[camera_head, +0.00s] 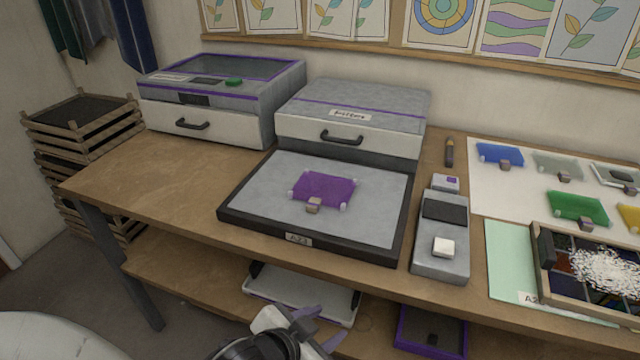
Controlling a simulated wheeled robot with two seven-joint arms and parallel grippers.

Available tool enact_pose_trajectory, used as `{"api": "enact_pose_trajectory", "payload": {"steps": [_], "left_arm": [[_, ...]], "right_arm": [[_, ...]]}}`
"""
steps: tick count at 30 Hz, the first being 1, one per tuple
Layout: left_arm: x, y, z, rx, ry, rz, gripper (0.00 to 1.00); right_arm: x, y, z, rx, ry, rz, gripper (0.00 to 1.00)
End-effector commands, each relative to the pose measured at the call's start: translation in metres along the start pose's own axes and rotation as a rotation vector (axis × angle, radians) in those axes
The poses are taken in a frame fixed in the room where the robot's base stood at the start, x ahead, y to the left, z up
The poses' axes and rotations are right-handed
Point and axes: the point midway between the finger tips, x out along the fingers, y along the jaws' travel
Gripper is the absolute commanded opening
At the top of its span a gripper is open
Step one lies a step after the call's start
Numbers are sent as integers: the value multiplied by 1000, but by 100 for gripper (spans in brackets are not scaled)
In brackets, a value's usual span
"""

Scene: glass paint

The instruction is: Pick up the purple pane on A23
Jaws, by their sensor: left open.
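The purple pane (324,188) lies flat near the middle of a grey board with a dark frame (262,215), labelled A23 (298,239) on its front edge. Small pale pegs sit at the pane's corners, and a small tan block (314,206) is at its front edge. My left gripper (318,326) is at the bottom of the view, in front of and below the table's front edge, well apart from the pane. It is open and I see nothing in it. My right gripper is not in view.
Two grey drawer boxes (350,139) stand behind the board. A grey device (441,262) stands close on its right. Further right are coloured panes on a white sheet (487,196) and a wooden tray (590,311). The tabletop left of the board (150,190) is clear.

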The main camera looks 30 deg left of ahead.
Motion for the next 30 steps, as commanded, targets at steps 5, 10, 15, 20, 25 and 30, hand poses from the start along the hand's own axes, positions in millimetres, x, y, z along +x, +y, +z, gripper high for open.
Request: {"api": "enact_pose_trajectory", "payload": {"steps": [5, 10, 15, 20, 25, 30], "left_arm": [[-12, -30, -84, 78, 192, -104, 42], [-28, -37, -179, 204, 494, -170, 42], [-78, -11, -288, 446, 915, -194, 42], [-145, 64, -350, 890, 1356, -112, 42], [-150, 130, -316, 1553, 1539, 113, 42], [-78, 84, -248, 2236, 1206, 388, 42]], "right_arm": [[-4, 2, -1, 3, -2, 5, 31], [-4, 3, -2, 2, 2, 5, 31], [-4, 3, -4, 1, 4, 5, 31], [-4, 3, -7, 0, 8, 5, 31], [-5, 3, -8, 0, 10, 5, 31], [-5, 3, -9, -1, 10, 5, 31]]}}
